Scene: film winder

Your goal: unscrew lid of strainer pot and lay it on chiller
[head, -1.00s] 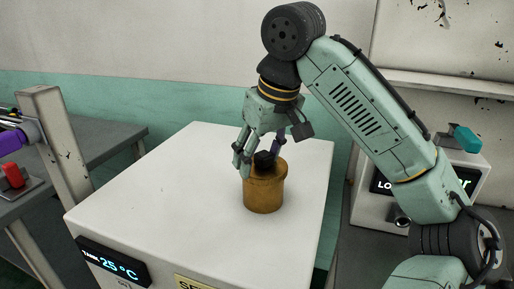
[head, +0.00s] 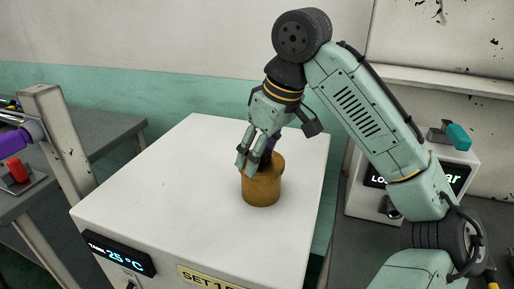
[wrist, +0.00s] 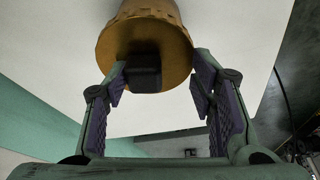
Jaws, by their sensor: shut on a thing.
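The brown strainer pot (head: 262,188) stands upright on the white top of the chiller (head: 160,190), near its right side. Its round lid (wrist: 168,45) is on the pot and has a black knob (wrist: 144,72) in the middle. My gripper (head: 258,164) points down at the lid from above and is shut on it at the knob. In the wrist view the fingers (wrist: 158,84) lie on either side of the knob. The fingers hide most of the knob in the head view, and the exact contact is hard to see.
The chiller top is bare to the left of the pot. A grey bench (head: 80,150) with a red-knobbed device (head: 17,171) is at the left, behind a worn post (head: 58,140). A white device with a lit display (head: 455,165) stands at the right behind my arm.

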